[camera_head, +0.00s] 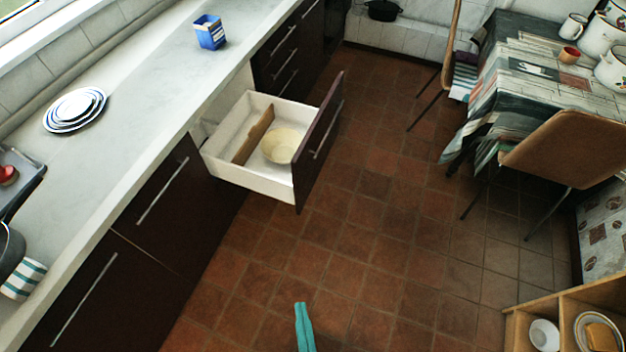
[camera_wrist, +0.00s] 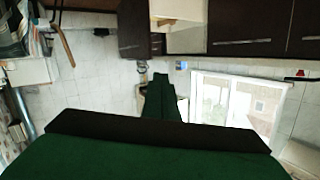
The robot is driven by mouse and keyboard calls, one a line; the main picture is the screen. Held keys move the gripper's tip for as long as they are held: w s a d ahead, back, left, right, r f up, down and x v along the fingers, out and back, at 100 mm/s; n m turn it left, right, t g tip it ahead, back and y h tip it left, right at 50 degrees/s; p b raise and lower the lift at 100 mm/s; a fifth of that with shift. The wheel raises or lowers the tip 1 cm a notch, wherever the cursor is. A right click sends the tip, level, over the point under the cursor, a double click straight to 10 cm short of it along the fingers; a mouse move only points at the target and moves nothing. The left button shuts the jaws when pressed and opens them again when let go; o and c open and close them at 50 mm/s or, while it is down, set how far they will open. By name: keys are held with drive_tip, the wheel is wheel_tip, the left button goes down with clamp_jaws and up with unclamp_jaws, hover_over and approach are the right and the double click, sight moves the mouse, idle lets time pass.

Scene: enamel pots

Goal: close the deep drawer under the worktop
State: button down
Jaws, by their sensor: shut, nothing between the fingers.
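The deep drawer (camera_head: 222,168) under the worktop (camera_head: 143,120) stands pulled far out, with a white inside and a dark brown front (camera_head: 318,140) with a bar handle. A cream bowl (camera_head: 282,146) and a brown wooden board or divider (camera_head: 254,136) are inside it. My gripper (camera_head: 303,310) shows as a teal shape at the bottom of the head view, over the floor and well apart from the drawer. In the wrist view my gripper (camera_wrist: 160,82) has its fingers together with nothing between them. That view looks upside down, with part of the pale open drawer (camera_wrist: 180,10) at the top.
A chair (camera_head: 565,150) and a cloth-covered table (camera_head: 530,75) with enamel pots stand at the right. A wooden shelf (camera_head: 545,310) is at the lower right. The tiled floor (camera_head: 365,220) between is clear. Plates (camera_head: 75,108) and a blue container (camera_head: 210,32) stand on the worktop.

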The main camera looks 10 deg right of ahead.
drive_tip(key=w+d+f+m+t+h, duration=0.1)
drive_tip(key=w+d+f+m, duration=0.1)
drive_tip(key=w+f+m, duration=0.35)
drive_tip(key=w+d+f+m+h, duration=0.1)
drive_tip(key=w+d+f+m, duration=0.15)
drive_tip(key=w, duration=0.55)
drive_tip(key=w+d+f+m+h, duration=0.1)
drive_tip(key=w+m, duration=0.4)
drive_tip(key=w, duration=1)
drive_tip(key=w+d+f+m+h, duration=0.2)
drive_tip(key=w+d+f+m, duration=0.2)
drive_tip(key=w, duration=1.2)
drive_tip(key=shift+f+m+h, duration=0.15)
drive_tip(key=shift+m+h, duration=0.15)
drive_tip(key=shift+m, duration=0.9)
drive_tip(key=shift+w, duration=0.15)
